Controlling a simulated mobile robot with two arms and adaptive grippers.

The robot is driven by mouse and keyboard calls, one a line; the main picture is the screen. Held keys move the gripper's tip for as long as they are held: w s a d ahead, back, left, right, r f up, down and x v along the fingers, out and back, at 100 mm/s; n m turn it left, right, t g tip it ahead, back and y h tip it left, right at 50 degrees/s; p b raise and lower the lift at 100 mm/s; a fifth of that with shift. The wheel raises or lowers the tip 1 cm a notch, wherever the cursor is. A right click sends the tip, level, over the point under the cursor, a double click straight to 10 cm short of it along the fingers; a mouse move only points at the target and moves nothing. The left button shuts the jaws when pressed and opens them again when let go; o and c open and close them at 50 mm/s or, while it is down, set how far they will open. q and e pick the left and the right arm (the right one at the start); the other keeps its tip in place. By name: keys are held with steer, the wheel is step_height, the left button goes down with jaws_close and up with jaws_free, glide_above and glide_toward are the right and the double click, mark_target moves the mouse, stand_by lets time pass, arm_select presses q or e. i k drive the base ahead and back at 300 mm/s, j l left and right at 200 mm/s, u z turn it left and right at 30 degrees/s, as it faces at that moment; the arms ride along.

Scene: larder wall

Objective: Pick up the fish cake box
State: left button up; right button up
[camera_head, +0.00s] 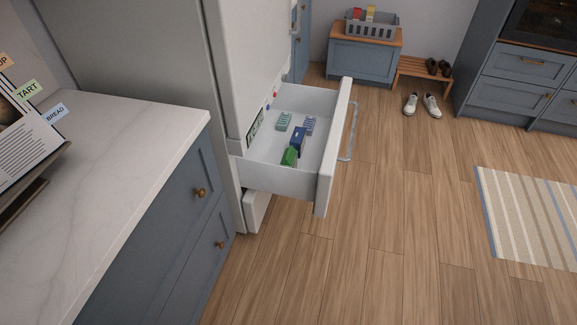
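A white freezer drawer (328,160) stands pulled out from the tall white fridge (245,60). Several small packages lie in it. A blue box (299,137) is near the middle, with a green package (289,156) close in front of it. A pale green item (283,121) and a pale blue item (309,124) lie flat farther back. The labels are too small to read, so I cannot tell which is the fish cake box. Neither of my grippers is in view.
A marble counter (130,140) over blue cabinets is on the left, with a recipe book (25,125). A bench (365,62) with a grey crate (372,27), white shoes (421,105) and a shoe rack (425,68) are at the back. Wooden floor (400,200) is clear beside the striped rug (530,215).

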mark_target(298, 139)
steer(key=i+l+z, duration=0.1)
steer(key=z, duration=0.3)
steer(key=i+z, duration=0.15)
steer(key=z, duration=0.2)
steer(key=i+l+z, duration=0.1)
steer(key=z, duration=0.3)
steer(key=i, duration=0.65)
steer(key=i+l+u, duration=0.15)
steer(key=i, duration=1.15)
steer(key=i+l+u, duration=0.1)
steer(key=i, duration=0.55)
steer(key=i+u, duration=0.2)
steer(key=i, duration=0.25)
steer(key=i+l+u, duration=0.15)
steer(key=i, duration=0.3)
steer(key=i+l+u, duration=0.2)
steer(key=i, duration=0.25)
steer(key=i+l+u, duration=0.2)
steer(key=i, duration=0.25)
steer(key=j, duration=0.1)
